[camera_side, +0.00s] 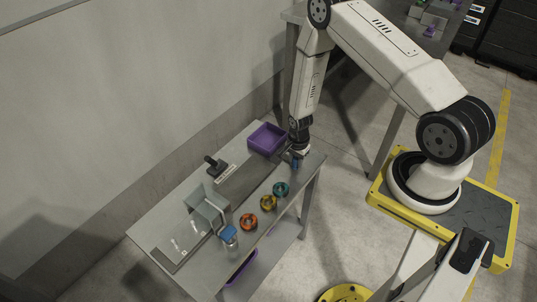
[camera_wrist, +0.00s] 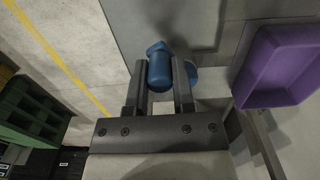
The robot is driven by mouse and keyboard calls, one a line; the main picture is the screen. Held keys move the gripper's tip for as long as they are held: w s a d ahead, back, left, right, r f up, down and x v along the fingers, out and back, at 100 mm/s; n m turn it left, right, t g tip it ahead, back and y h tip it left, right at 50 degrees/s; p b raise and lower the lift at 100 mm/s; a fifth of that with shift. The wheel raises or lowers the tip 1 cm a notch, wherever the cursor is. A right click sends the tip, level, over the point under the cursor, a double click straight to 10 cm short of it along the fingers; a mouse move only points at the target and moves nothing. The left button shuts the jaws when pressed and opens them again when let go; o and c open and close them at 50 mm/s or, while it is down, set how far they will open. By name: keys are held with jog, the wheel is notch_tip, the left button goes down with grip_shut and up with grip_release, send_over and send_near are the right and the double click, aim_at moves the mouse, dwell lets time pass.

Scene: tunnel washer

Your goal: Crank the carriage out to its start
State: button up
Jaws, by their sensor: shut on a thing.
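My gripper (camera_side: 298,152) points down at the far right corner of the grey bench, beside the purple bin. In the wrist view my gripper (camera_wrist: 160,82) has its two dark fingers on either side of a blue crank knob (camera_wrist: 159,68), shut on it. The knob also shows as a small blue spot under my gripper in the side view (camera_side: 295,163). A grey track (camera_side: 245,182) runs along the bench from the crank end to a grey tunnel housing (camera_side: 208,208). I cannot make out the carriage clearly.
A purple bin (camera_side: 267,139) stands close to my gripper; it also shows in the wrist view (camera_wrist: 282,66). Teal (camera_side: 281,188), yellow (camera_side: 268,203) and orange (camera_side: 249,222) round parts line the front edge. A blue-topped jar (camera_side: 229,236) and black lever (camera_side: 215,166) stand farther left.

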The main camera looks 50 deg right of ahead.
jog(key=shift+s, duration=0.25)
jog(key=shift+d, duration=0.1)
jog(key=shift+s+d, duration=0.75)
jog(key=shift+d, duration=0.35)
jog(key=shift+d, duration=1.15)
jog(key=shift+w+d, duration=0.1)
